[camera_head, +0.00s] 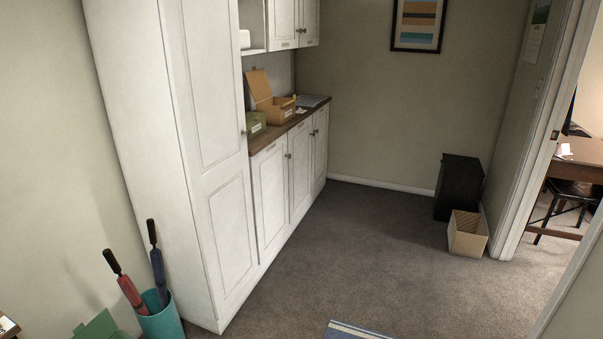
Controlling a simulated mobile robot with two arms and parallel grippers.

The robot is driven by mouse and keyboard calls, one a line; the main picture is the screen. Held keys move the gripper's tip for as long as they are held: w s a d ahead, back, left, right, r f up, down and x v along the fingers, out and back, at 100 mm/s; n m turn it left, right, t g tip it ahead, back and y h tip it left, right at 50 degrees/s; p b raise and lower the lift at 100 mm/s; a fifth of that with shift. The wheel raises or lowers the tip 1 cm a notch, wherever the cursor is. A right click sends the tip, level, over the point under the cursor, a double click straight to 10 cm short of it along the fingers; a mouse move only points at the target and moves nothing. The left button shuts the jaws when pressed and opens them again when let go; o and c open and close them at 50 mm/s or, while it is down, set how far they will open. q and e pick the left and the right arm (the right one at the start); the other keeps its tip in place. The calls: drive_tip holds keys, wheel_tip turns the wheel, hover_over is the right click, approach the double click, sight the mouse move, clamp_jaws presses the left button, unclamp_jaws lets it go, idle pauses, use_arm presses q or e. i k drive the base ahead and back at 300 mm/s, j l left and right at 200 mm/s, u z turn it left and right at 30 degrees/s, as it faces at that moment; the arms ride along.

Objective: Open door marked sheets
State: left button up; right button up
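A row of white cabinets runs along the left wall. The tall cabinet door (219,150) stands nearest, shut, with a small dark knob at its right edge. Beyond it are the lower cabinet doors (270,195), all shut, with knobs near their tops. The upper cabinet doors (294,22) are also shut. Small label plates show on some doors, but their writing is too small to read, so I cannot tell which is marked sheets. Neither of my grippers is in view.
A teal bin (162,318) with two umbrellas stands left of the tall cabinet. Boxes (272,108) sit on the wooden counter. The carpet (350,245) before the cabinets is clear.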

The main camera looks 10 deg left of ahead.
sight(299, 137)
drive_tip(key=i+l+z, duration=0.1)
drive_tip(key=i+z, duration=0.3)
drive_tip(key=i, duration=3.1)
